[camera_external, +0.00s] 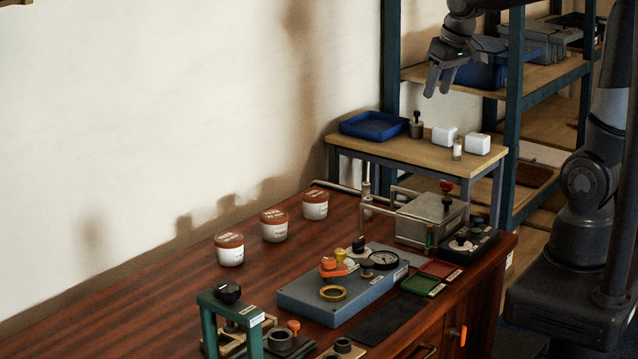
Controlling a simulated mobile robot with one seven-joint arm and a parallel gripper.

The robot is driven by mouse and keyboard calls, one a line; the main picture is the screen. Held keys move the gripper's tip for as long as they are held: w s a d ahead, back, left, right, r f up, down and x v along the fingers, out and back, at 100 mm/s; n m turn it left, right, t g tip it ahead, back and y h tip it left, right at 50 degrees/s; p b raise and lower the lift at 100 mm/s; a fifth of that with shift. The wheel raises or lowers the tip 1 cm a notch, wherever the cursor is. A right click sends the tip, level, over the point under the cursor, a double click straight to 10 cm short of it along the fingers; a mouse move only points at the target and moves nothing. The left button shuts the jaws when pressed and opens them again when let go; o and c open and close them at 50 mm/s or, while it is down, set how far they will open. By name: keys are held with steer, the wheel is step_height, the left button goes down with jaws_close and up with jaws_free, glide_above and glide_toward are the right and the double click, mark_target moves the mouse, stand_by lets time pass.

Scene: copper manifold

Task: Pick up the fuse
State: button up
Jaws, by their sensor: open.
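My gripper (438,91) is open and empty, pointing down in the air at the upper right, in front of the shelf rack. In the picture it hangs above the small wooden side table (392,148). A small pale upright cylinder with a light label (457,149) stands on that table between two white blocks; it may be the fuse, but it is too small to be sure. My gripper is well apart from it.
On the side table are a blue tray (374,126), a dark-knobbed grey piece (416,127) and white blocks (445,135) (477,143). The brown bench (170,300) holds three jars, a grey gauge panel (310,297), a metal box (432,215) and a green frame (207,318).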

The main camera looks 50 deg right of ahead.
steer(key=w+d+f+g, duration=0.15)
steer(key=w+f, duration=0.25)
steer(key=w, duration=0.4)
steer(key=m+g, duration=0.2)
glide_above(368, 198)
steer(key=f, duration=1.5)
steer(key=a+f, duration=0.1)
steer(key=f, duration=0.6)
steer(key=shift+s+f, duration=0.15)
steer(key=shift+f, duration=0.15)
step_height(368, 198, down, 6)
steer(key=shift+d+r, duration=0.1)
steer(key=f, duration=0.5)
steer(key=shift+d+f, duration=0.2)
steer(key=shift+d, duration=0.15)
jaws_close()
